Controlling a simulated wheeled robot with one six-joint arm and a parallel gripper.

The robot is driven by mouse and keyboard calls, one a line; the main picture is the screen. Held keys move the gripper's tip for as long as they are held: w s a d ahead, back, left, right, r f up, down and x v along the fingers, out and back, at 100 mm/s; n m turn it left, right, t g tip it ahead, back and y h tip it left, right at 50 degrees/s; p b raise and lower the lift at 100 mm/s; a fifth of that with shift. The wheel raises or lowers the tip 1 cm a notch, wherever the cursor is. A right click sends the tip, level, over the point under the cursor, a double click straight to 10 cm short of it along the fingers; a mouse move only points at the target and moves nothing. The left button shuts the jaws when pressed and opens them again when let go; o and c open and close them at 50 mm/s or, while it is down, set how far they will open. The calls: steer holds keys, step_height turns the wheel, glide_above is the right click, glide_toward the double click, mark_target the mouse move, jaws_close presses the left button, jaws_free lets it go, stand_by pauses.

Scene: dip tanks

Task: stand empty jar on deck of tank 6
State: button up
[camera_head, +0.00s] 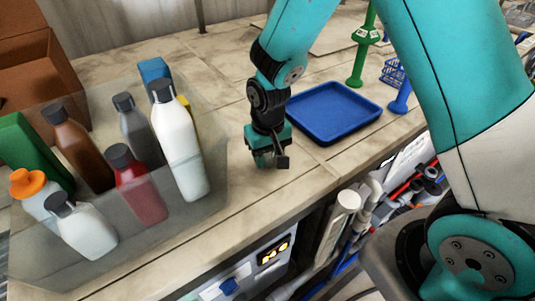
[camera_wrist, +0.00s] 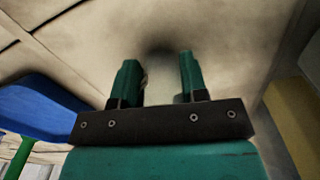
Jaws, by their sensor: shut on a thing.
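My gripper (camera_head: 268,162) points down just above the pale stone-like counter (camera_head: 215,60), left of the blue tray. In the wrist view its two fingers (camera_wrist: 157,72) stand apart with a faint, see-through thing between them, its edge showing by the left finger. It is held close to the counter, with a dark soft shadow beyond it. It looks like the clear empty jar, but its outline is hardly visible, and in the head view the fingers hide it. I cannot make out a tank marked 6 or its deck.
A clear bin (camera_head: 218,160) with several bottles stands left of my gripper. A blue tray (camera_head: 335,140) lies to its right. A green stand (camera_head: 358,65), a blue stand (camera_head: 400,100) and a blue basket (camera_head: 393,72) are farther right. A lit panel (camera_head: 273,253) is below the counter's front edge.

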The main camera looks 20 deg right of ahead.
mark_target(268, 165)
steer(key=o, duration=0.9)
steer(key=shift+f, duration=0.1)
steer(key=shift+o, duration=0.2)
steer(key=shift+r, duration=0.4)
step_height(268, 165, up, 11)
steer(key=b, duration=0.4)
steer(key=s+a+r+n+y, duration=0.2)
steer(key=s+r+n, duration=0.1)
steer(key=s, duration=0.7)
steer(key=s+a+r+n+y, duration=0.2)
steer(key=s+r+n, duration=0.1)
steer(key=s, duration=0.6)
steer(key=shift+s+a+r+n+p, duration=0.15)
steer(key=shift+s+a+n+p, duration=0.15)
steer(key=shift+s+n, duration=0.1)
